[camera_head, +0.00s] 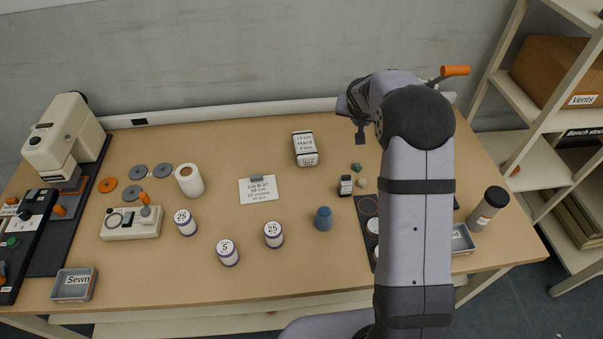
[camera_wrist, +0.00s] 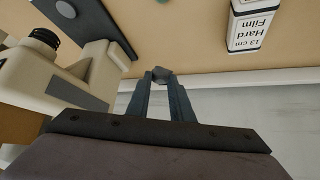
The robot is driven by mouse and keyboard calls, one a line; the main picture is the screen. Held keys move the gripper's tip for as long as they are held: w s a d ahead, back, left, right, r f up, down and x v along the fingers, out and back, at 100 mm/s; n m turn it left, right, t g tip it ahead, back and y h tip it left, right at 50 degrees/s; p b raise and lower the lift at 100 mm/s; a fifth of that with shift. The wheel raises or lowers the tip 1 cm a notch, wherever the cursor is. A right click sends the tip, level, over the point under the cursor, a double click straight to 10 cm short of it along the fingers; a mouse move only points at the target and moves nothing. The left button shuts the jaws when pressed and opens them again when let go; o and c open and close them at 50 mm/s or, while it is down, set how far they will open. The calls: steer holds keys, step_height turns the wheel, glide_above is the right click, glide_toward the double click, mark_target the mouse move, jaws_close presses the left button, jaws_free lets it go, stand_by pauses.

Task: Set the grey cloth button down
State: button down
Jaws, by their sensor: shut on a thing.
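My gripper (camera_head: 360,132) is near the back of the table, to the right of the white film carton. In the wrist view its two fingers (camera_wrist: 160,84) are shut on a small grey faceted piece, the grey cloth button (camera_wrist: 161,74), at their tips. The button is held above the table near its back edge. In the head view I cannot clearly make it out against the dark fingers.
The carton (camera_head: 305,149) stands left of my gripper. A cream machine (camera_wrist: 70,85) is close on the left in the wrist view. Several grey discs (camera_head: 138,172) lie far left.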

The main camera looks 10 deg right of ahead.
steer(key=s+f+n+y+p, duration=0.1)
steer(key=s+n+y+p, duration=0.25)
steer(key=p, duration=0.35)
steer(key=s+a+f+n+g+y, duration=0.1)
steer(key=s+a+f+n+y, duration=0.15)
steer(key=a+n, duration=0.45)
steer(key=s+a+f+n+g+y, duration=0.1)
steer(key=s+a+n+y, duration=0.2)
steer(key=a, duration=0.8)
steer(key=shift+h, duration=0.3)
steer(key=shift+s+d+f, duration=0.1)
steer(key=shift+s+f, duration=0.05)
steer(key=shift+f, duration=1.45)
steer(key=shift+s+d+f, duration=0.1)
steer(key=shift+s+f, duration=0.05)
steer(key=shift+f, duration=1.45)
steer(key=shift+s+f, duration=0.15)
steer(key=shift+f, duration=1.45)
steer(key=shift+f, duration=0.1)
steer(key=shift+f, duration=0.15)
steer(key=c, duration=1.6)
jaws_free()
steer(key=shift+o, duration=0.2)
